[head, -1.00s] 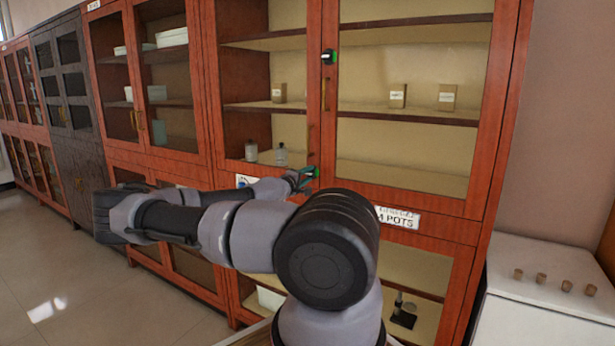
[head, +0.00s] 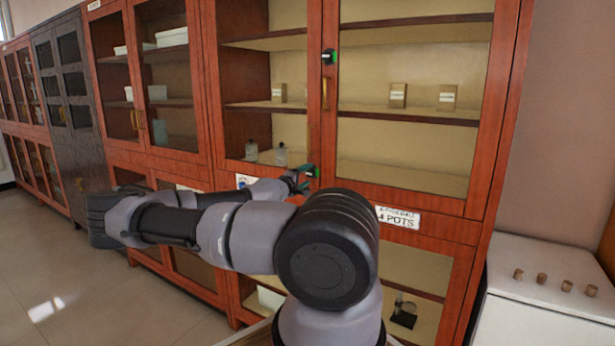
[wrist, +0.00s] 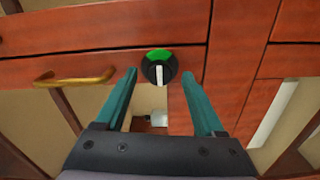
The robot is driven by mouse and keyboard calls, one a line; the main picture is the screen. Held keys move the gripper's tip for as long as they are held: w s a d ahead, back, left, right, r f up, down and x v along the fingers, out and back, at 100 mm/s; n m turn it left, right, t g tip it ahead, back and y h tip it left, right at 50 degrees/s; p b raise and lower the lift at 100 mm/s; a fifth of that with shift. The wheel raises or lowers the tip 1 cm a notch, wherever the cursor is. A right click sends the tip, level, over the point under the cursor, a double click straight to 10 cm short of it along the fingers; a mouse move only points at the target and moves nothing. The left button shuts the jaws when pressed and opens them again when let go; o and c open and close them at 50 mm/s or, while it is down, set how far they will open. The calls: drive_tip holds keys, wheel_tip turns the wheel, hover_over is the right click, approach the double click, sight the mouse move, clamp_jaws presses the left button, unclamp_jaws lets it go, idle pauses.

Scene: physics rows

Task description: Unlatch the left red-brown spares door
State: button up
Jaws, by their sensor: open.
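The left red-brown glass door (head: 313,120) of the nearest cabinet looks closed in the head view. A black rotary latch knob with a green patch (head: 314,172) sits at its lower right corner. In the wrist view the knob (wrist: 159,68) shows a white pointer bar, lined up along the fingers, and a green sector beyond it. My gripper (head: 304,181) is at this knob. In the wrist view my gripper (wrist: 159,74) is open, with one teal fingertip on each side of the knob. I cannot tell whether they touch it. My forearm partly hides the label below the door.
A second green-marked knob (head: 329,57) sits higher, beside the right door. A brass handle (wrist: 75,78) lies left of the fingers in the wrist view. A white counter (head: 540,285) with several small brown pieces stands at right. Open floor (head: 60,270) lies at left.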

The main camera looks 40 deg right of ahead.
drive_tip(key=v, duration=0.9)
drive_tip(key=shift+a, duration=0.35)
drive_tip(key=shift+s, duration=0.15)
